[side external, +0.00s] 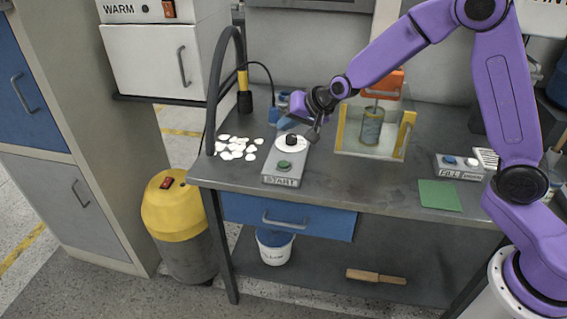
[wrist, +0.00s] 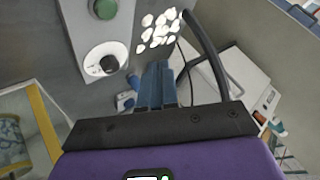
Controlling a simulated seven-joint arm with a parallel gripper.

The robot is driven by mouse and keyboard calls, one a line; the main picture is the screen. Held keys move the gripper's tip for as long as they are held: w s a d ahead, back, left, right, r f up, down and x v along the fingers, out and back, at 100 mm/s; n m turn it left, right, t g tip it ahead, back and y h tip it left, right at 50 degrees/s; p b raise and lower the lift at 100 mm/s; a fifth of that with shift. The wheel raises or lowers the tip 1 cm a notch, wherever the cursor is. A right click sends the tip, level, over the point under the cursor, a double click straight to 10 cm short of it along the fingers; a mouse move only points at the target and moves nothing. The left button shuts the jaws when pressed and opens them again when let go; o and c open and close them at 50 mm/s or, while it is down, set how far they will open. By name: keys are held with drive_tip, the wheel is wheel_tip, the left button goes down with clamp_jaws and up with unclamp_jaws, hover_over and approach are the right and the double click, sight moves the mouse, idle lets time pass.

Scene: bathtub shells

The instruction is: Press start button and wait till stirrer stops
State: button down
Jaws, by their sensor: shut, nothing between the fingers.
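The START box (side external: 284,180) stands on the grey table with a green button (side external: 285,165) at its front and a black knob (side external: 291,140) on a white dial behind it. In the wrist view the green button (wrist: 104,8) is at the top edge and the black knob (wrist: 108,64) below it. The stirrer cylinder (side external: 372,126) stands in a clear, yellow-edged tank (side external: 340,135) under an orange head (side external: 382,83). I cannot tell whether it turns. My gripper (side external: 314,135) is shut and empty, just right of the knob and above the box. Its closed fingers also show in the wrist view (wrist: 157,88).
White shells (side external: 235,147) lie left of the START box, near a dark curved hose (side external: 215,95). A FILL box (side external: 460,166) and a green mat (side external: 439,195) are at the right. The table between the START box and the mat is clear.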

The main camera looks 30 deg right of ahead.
sight(287, 164)
drive_tip(key=shift+f, duration=0.1)
drive_tip(key=shift+f, duration=4.35)
drive_tip(key=shift+f, duration=0.1)
drive_tip(key=shift+f, duration=0.3)
drive_tip(key=shift+f, duration=0.45)
drive_tip(key=shift+r, duration=0.85)
